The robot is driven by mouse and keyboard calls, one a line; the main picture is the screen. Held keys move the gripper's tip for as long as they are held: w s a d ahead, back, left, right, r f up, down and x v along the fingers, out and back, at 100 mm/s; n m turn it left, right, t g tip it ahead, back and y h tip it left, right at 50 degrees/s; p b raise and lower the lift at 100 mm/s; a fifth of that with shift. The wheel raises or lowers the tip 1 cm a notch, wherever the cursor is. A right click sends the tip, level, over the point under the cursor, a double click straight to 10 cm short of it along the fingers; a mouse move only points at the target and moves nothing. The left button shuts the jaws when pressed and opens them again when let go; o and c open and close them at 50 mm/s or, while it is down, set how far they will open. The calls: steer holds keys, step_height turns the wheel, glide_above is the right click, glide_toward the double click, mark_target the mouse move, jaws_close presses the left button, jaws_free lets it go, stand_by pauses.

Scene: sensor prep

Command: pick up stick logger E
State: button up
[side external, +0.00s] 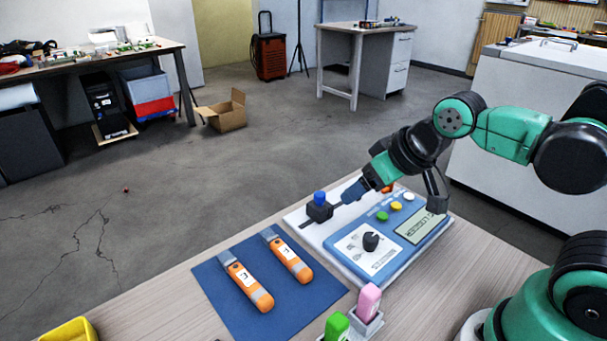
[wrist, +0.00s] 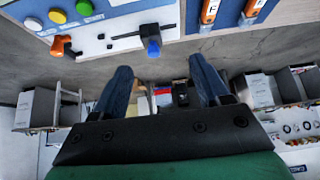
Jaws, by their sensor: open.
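Two orange stick loggers with grey ends and white labels lie side by side on a blue mat (side external: 215,286). The left one in the side external view (side external: 247,285) has a label that looks like an upside-down E, so I take it as stick logger E; it is partly cut off at the wrist view's top edge (wrist: 252,9). The other logger (side external: 289,258) reads as F in the wrist view (wrist: 208,14). My gripper (wrist: 159,65) is open and empty, its blue fingers apart. In the side external view (side external: 352,191) it is over the panel's far side, away from both loggers.
A blue-and-white panel (side external: 345,240) with a black knob (side external: 371,241), buttons and a display stands right of the mat. A blue-topped slider (side external: 320,207) is near my gripper. Pink (side external: 369,301) and green (side external: 337,326) items stand in front; a yellow bin (side external: 68,331) is at lower left.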

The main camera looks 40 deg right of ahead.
steer(key=w+a+f+g, duration=0.1)
steer(key=w+a+g, duration=0.2)
steer(key=w+a, duration=0.1)
steer(key=g, duration=0.4)
glide_above(287, 253)
step_height(287, 253, down, 6)
steer(key=shift+s+d, duration=0.1)
steer(key=shift+d, duration=0.05)
steer(key=shift+f, duration=3.1)
steer(key=shift+c, duration=0.2)
jaws_close()
